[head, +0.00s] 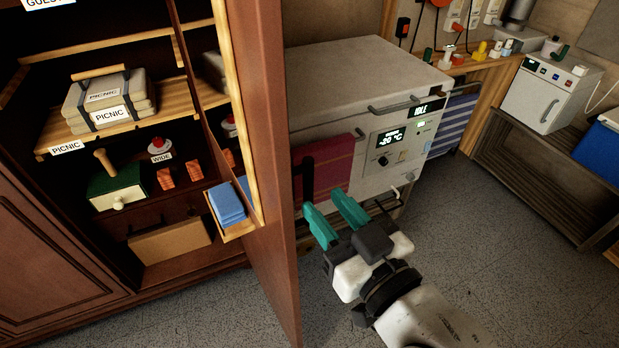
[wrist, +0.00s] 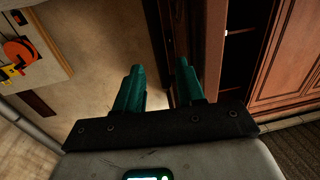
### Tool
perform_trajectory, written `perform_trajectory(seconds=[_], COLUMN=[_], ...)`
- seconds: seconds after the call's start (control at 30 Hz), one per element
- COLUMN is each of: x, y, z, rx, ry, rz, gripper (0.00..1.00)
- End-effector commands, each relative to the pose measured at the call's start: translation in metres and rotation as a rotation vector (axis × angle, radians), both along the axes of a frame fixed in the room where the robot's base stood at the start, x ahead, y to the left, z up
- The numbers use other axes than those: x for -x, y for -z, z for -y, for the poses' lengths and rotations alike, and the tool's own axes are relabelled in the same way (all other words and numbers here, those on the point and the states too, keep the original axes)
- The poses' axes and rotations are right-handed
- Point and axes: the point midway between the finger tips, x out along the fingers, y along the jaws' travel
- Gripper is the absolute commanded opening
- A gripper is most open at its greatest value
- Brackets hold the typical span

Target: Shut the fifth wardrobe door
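The wardrobe (head: 50,230) stands at the left with its interior exposed. One reddish-brown door (head: 272,120) is swung open, jutting toward me, with a wooden rack on its inner side. Whether it is the fifth cannot be told. A dark upright bar (head: 308,182), perhaps its handle, shows just right of the door. My gripper (head: 322,202) has teal fingers, spread apart and empty, close to the door's outer side below this bar. In the wrist view the fingers (wrist: 160,66) point toward reddish-brown wood panels. Contact with the door cannot be told.
A white freezer cabinet (head: 360,85) with a dark red towel (head: 324,168) stands behind my gripper. A low slatted bench (head: 530,175) is at the right. The grey floor (head: 500,270) is clear.

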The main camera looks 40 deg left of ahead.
Motion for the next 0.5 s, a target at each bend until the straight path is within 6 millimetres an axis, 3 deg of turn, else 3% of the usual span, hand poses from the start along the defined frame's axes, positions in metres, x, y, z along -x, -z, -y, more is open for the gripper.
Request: perform_trajectory(seconds=[0.2, 0.5], x=[-0.010, -0.017], y=[-0.001, 0.000], z=[-0.036, -0.055], rx=[0.002, 0.002], ry=[-0.002, 0.001], rz=[-0.002, -0.002], gripper=[0.38, 0.38])
